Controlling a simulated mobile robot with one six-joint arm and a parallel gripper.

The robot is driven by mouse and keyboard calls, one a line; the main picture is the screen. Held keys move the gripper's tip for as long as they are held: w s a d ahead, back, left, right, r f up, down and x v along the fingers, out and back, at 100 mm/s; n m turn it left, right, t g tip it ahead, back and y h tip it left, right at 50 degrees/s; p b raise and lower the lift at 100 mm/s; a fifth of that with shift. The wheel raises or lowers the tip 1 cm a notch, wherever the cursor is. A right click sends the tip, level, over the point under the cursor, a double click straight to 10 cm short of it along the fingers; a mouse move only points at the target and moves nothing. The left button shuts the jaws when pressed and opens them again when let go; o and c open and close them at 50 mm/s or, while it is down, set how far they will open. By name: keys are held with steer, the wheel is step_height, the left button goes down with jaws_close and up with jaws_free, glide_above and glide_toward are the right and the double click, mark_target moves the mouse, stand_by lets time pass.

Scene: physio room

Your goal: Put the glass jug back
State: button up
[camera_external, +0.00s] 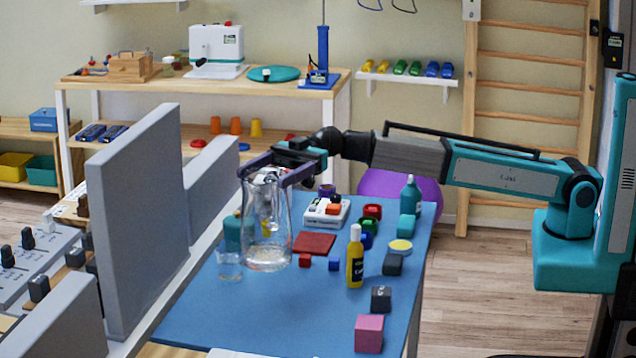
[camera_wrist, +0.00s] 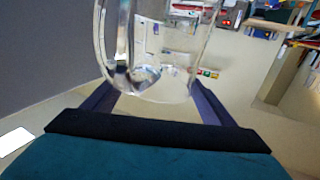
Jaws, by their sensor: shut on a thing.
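The clear glass jug (camera_external: 267,235) is in the external view over the left part of the blue table mat (camera_external: 300,338). My gripper (camera_external: 264,177) comes from the right and is shut on the jug near its top. In the wrist view the jug (camera_wrist: 155,50) stands between the purple fingers of my gripper (camera_wrist: 155,100). I cannot tell whether the jug's base touches the mat or hangs just above it. A small clear glass (camera_external: 229,264) stands close to the left of the jug.
A yellow bottle (camera_external: 355,262), a dark red flat square (camera_external: 314,243) and several small blocks stand right of the jug. A teal bottle (camera_external: 411,192) is further back. A grey upright panel (camera_external: 140,220) rises on the left. The mat's front middle is clear.

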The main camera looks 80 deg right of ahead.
steer(key=s+a+t+p, duration=0.1)
steer(key=s+a, duration=0.3)
steer(key=s, duration=0.1)
steer(key=shift+s+a, duration=0.25)
steer(key=shift+s, duration=0.1)
steer(key=shift+f, duration=0.25)
steer(key=shift+f+p, duration=0.55)
steer(key=shift+f, duration=2.45)
steer(key=shift+f+p, duration=0.35)
steer(key=shift+f, duration=1.55)
steer(key=shift+f+b, duration=0.1)
steer(key=shift+b, duration=0.2)
steer(key=o, duration=2.1)
steer(key=shift+p, duration=0.4)
steer(key=b+v, duration=0.3)
steer(key=v, duration=0.9)
steer(key=shift+r+b, duration=0.25)
steer(key=shift+b, duration=0.15)
